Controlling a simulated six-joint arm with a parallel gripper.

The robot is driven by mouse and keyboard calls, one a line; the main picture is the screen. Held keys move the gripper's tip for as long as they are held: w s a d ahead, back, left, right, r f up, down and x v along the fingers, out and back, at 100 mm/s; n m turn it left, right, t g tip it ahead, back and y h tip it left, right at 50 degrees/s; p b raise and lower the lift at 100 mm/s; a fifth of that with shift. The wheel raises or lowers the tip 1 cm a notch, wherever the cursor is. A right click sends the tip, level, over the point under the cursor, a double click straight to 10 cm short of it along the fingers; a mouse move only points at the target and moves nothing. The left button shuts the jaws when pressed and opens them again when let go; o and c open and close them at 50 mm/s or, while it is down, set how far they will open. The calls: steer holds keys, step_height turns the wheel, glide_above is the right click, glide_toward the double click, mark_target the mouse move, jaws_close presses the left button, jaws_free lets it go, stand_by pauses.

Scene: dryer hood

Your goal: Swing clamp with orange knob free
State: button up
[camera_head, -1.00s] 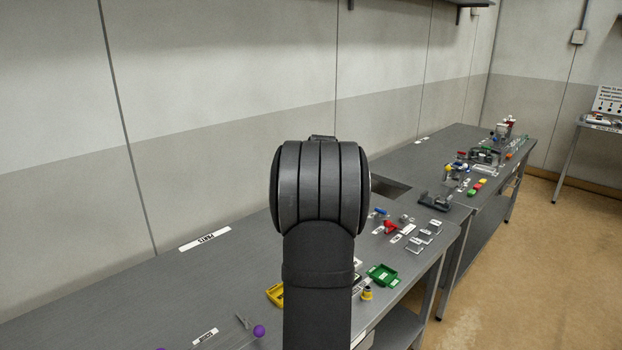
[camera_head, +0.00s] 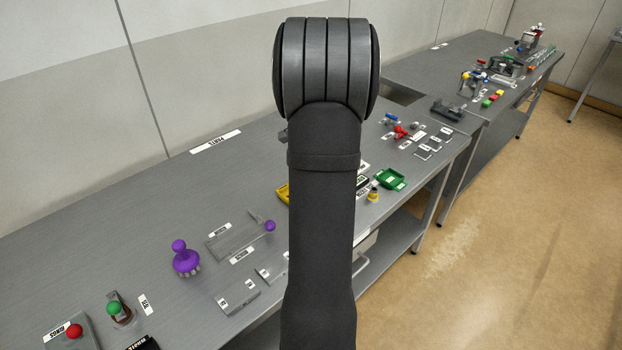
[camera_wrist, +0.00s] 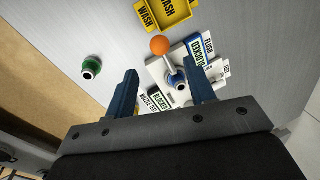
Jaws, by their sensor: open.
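The orange knob (camera_wrist: 159,45) shows in the wrist view, at the end of a thin metal lever. The lever runs down to a blue-and-metal pivot (camera_wrist: 177,80) on a white base plate (camera_wrist: 157,68). My gripper (camera_wrist: 160,67) is open, its two dark blue fingers apart and empty. In the wrist picture the knob and lever appear in the gap between the fingertips or just beyond it; whether they touch a finger I cannot tell. In the head view my arm hides the clamp and the gripper.
Beside the clamp are labels reading LOCKED (camera_wrist: 196,50) and BLOCKED (camera_wrist: 161,100). A yellow WASH tray (camera_wrist: 182,14) lies beyond the knob. A green-topped round part (camera_wrist: 91,66) stands to the left. In the head view, a green tray (camera_head: 390,180) and purple-knobbed part (camera_head: 186,260) share the bench.

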steer(key=f, duration=0.5)
steer(key=w+f, duration=0.1)
steer(key=f, duration=0.1)
steer(key=shift+w+a+f, duration=0.1)
steer(key=shift+a+f, duration=0.1)
steer(key=shift+a, duration=0.2)
jaws_close()
